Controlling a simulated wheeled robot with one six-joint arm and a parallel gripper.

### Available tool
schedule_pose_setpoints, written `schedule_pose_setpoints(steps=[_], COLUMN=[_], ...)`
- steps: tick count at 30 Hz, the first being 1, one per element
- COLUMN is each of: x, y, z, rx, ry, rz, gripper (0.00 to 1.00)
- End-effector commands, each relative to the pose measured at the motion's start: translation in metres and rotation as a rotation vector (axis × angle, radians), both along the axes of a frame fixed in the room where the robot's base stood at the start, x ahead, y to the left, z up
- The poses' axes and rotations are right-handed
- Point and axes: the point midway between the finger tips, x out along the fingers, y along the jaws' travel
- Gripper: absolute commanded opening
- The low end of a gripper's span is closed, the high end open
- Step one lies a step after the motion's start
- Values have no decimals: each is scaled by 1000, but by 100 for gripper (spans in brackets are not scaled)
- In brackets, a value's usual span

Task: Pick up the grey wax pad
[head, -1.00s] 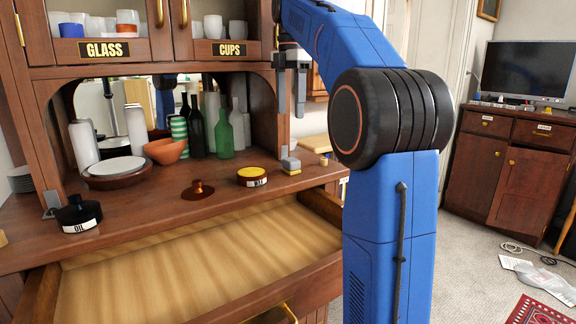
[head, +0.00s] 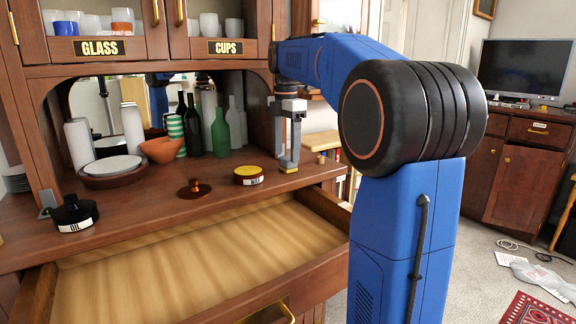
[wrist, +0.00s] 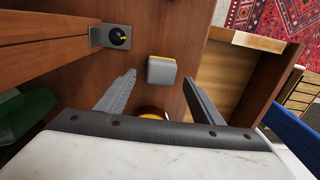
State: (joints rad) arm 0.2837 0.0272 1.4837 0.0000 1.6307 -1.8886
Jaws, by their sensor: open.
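The grey wax pad (wrist: 162,71) is a small grey block with a yellow edge, resting on the wooden counter of the dresser. In the head view the pad (head: 289,168) is mostly hidden behind my gripper, with its yellow edge showing. My gripper (head: 288,160) is open and points down at the pad. In the wrist view my gripper (wrist: 159,76) has one finger on each side of the pad, with a gap on both sides. I cannot tell whether the fingertips reach down to the pad's height.
A yellow-topped tin (head: 249,175) stands left of the pad, with a brown lidded item (head: 194,188) farther left. Green bottles (head: 221,135) stand behind. A dresser post (wrist: 45,48) is near my gripper. An open, empty drawer (head: 190,255) juts out below the counter.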

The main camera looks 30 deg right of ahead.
Motion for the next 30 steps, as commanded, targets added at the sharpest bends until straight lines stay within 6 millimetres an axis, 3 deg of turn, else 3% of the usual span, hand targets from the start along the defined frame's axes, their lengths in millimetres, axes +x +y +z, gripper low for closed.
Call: schedule_pose_setpoints(steps=[7,17,21,23,30], x=[-1,-1,-1,-1,-1], y=[2,2,2,2,2], z=[-31,-37,-37,-37,-36], rx=[0,0,0,0,0], ry=[1,0,0,0,0], rz=[0,0,0,0,0], gripper=[61,61,27,16,13])
